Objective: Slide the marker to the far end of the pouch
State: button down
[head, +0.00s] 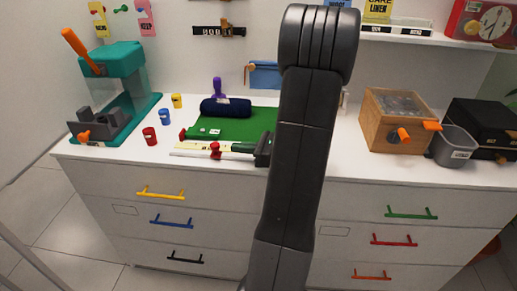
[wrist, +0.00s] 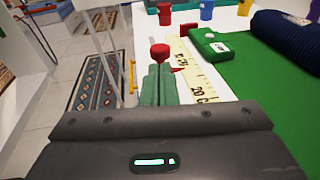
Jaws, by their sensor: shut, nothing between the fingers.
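The marker, a red knob with a small red pointer, stands at a cream measuring strip along the front of the worktop; it shows in the head view (head: 215,148) and wrist view (wrist: 160,52). The pouch, a dark navy roll (head: 226,107), lies on a green mat and shows partly at the right of the wrist view (wrist: 288,32). My gripper (wrist: 158,75) is shut and empty, its green fingers right behind the red knob. I cannot tell whether they touch it. In the head view my gripper (head: 236,147) is right of the marker.
A green block with a white label (wrist: 212,44) sits at the mat's left end. Red (head: 150,136), blue (head: 165,116) and yellow (head: 177,101) cups stand left of the mat (head: 255,125). A teal machine (head: 125,85) stands far left and a wooden box (head: 385,120) right.

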aim_at(219, 146)
jog(key=shift+x, duration=1.85)
jog(key=shift+a+r, duration=0.1)
jog(key=shift+a, duration=0.35)
jog(key=shift+a+p, duration=0.3)
jog(key=shift+d, duration=0.25)
jog(key=p+v, duration=0.1)
jog(key=v, duration=1.2)
jog(key=shift+d, duration=0.35)
